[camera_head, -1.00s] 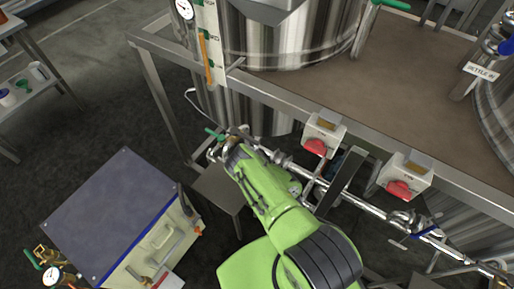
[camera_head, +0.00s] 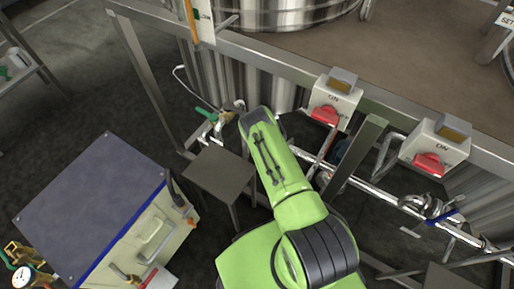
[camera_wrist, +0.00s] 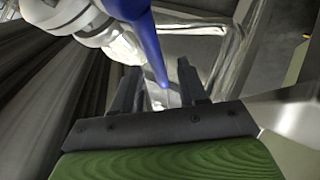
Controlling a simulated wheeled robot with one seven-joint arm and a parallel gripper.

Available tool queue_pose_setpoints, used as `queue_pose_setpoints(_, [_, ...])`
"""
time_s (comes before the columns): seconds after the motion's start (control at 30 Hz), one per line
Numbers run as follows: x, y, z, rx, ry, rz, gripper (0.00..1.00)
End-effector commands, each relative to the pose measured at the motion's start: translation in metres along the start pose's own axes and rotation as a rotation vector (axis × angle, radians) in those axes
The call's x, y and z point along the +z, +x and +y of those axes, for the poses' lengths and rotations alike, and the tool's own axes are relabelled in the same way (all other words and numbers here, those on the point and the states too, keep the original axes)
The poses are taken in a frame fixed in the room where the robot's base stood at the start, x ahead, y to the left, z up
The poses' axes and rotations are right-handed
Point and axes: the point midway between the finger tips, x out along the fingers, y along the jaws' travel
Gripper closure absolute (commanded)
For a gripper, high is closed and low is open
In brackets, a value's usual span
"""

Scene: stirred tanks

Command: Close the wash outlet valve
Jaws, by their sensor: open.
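In the wrist view a blue valve lever (camera_wrist: 146,42) slants down from the upper left. Its tip shows between the two dark fingers of my gripper (camera_wrist: 158,68), which are apart; I cannot tell whether they touch it. A pale metal valve body and pipe (camera_wrist: 88,22) lie at the lever's upper end. No label marks this as the wash outlet valve. In the head view my green arm reaches under the platform edge and hides my gripper and this lever. A green-handled valve (camera_head: 207,115) shows left of the arm's end.
Two switch boxes with red knobs (camera_head: 325,115) (camera_head: 430,164) hang on the platform rail (camera_head: 270,75). A blue-handled valve (camera_head: 444,216) sits on the pipe at right. A grey-topped cabinet (camera_head: 95,205) and small stand (camera_head: 218,175) are at left. Open floor lies at upper left.

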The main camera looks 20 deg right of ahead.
Motion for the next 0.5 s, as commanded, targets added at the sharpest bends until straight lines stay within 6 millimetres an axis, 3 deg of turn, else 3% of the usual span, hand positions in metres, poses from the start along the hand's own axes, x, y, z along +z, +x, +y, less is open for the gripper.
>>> queue_pose_setpoints(0.1, [0.0002,0.0108,0.0001,0.001,0.0,0.001,0.58])
queue_pose_setpoints(0.37, [-0.0012,0.0113,0.0014,0.001,0.0,0.0,0.58])
queue_pose_setpoints(0.5, [-0.0011,0.0111,0.0013,0.001,0.0,0.0,0.79])
